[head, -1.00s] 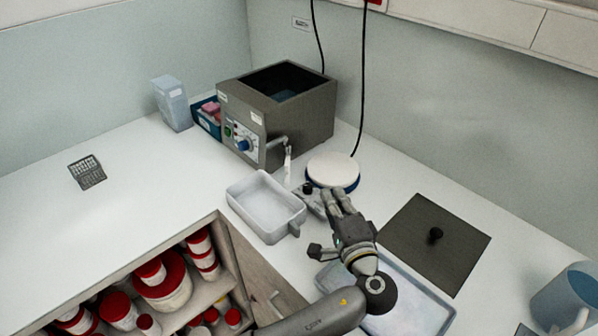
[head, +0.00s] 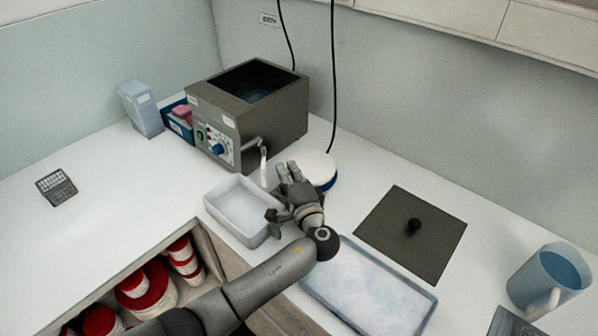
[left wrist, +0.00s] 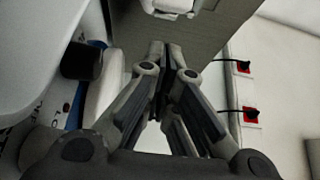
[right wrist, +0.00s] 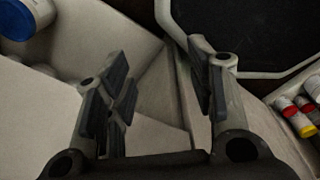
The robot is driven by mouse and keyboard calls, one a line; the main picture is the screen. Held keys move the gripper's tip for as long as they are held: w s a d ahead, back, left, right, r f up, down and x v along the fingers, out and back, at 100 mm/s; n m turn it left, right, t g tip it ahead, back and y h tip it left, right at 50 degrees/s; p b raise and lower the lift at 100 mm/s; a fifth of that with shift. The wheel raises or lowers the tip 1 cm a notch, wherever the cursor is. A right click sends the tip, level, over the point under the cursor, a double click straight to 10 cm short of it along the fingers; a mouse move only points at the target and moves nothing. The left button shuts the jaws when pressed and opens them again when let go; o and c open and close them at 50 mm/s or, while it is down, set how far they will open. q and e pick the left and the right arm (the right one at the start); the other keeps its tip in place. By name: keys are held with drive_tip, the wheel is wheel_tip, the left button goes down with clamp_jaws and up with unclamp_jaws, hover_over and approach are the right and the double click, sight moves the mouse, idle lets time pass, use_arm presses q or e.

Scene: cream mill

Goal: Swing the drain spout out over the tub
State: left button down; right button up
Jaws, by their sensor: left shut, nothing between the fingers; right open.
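The drain spout (head: 262,150) is a bent metal pipe with a pale hanging end, on the front right of the grey heated bath (head: 262,125). The white tub (head: 246,238) stands on the counter in front of the bath, and the spout's end hangs beyond its far right corner. My left gripper (head: 288,170) is shut and empty, just right of the spout and tub, apart from the spout. In the left wrist view its closed fingers (left wrist: 165,52) point at the grey bath wall; a pale fitting above them may be the spout. My right gripper (right wrist: 160,65) is open and empty.
A round white-topped device (head: 318,165) stands close right of my left gripper. A dark lid with a knob (head: 413,226), a shallow tray (head: 428,300) and a blue jug (head: 548,280) lie to the right. The counter left of the tub is mostly clear.

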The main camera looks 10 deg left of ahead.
sight(263, 167)
use_arm(q)
drive_tip(key=shift+s+a+r+p, duration=0.1)
drive_tip(key=shift+s+a+p, duration=0.1)
drive_tip(key=shift+a, duration=0.25)
drive_tip(key=shift+s+a+r+p, duration=0.1)
drive_tip(key=shift+a+p, duration=0.05)
drive_tip(key=shift+a, duration=0.25)
drive_tip(key=shift+a+f, duration=0.1)
drive_tip(key=shift+a, duration=0.15)
